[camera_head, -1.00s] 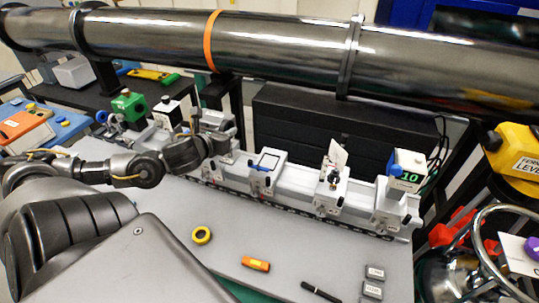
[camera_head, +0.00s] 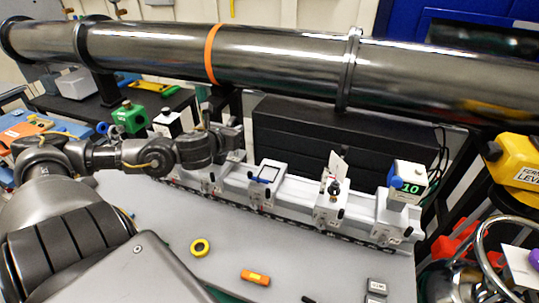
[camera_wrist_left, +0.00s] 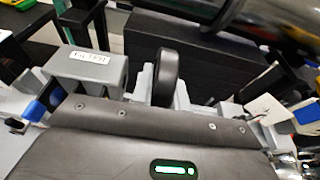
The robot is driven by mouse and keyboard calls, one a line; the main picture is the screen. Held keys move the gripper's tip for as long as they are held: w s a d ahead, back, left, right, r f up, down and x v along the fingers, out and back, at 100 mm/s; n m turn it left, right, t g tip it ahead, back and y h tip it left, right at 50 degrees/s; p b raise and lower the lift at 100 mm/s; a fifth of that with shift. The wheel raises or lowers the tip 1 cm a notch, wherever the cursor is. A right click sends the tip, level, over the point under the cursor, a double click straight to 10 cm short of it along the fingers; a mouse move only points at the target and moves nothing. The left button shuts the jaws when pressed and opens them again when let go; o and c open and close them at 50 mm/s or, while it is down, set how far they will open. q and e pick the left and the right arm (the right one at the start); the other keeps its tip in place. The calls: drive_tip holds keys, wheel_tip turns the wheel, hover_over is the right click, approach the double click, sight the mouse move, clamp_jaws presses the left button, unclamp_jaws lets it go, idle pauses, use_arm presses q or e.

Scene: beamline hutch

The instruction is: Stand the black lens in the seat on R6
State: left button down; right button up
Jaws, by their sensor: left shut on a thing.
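My left gripper (camera_head: 228,136) is over the left half of the grey rail, above its carriers. In the left wrist view a black round lens (camera_wrist_left: 166,77) stands upright, nearly edge-on, just beyond the gripper body (camera_wrist_left: 150,135). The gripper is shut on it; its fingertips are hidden. The white rail (camera_head: 296,196) bears several grey carriers. One carrier (camera_head: 267,173) with a blue-edged square top is right of the gripper. I cannot read which carrier is R6, and its seat cannot be made out. My right gripper is not in view.
A box labelled FILTER (camera_wrist_left: 92,70) is left of the lens. A white-and-black box (camera_head: 166,122) and a green box (camera_head: 129,117) stand behind the arm. A large steel pipe (camera_head: 280,58) crosses above.

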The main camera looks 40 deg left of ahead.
use_arm(q)
drive_tip(key=w+d+f+p, duration=0.4)
drive_tip(key=w+d+f, duration=0.1)
drive_tip(key=w+f, duration=0.5)
drive_tip(key=shift+f, duration=0.85)
drive_tip(key=shift+d+f, duration=0.1)
drive_tip(key=c, duration=1.5)
unclamp_jaws()
drive_tip(key=shift+o, duration=0.7)
drive_tip(key=shift+s, duration=0.1)
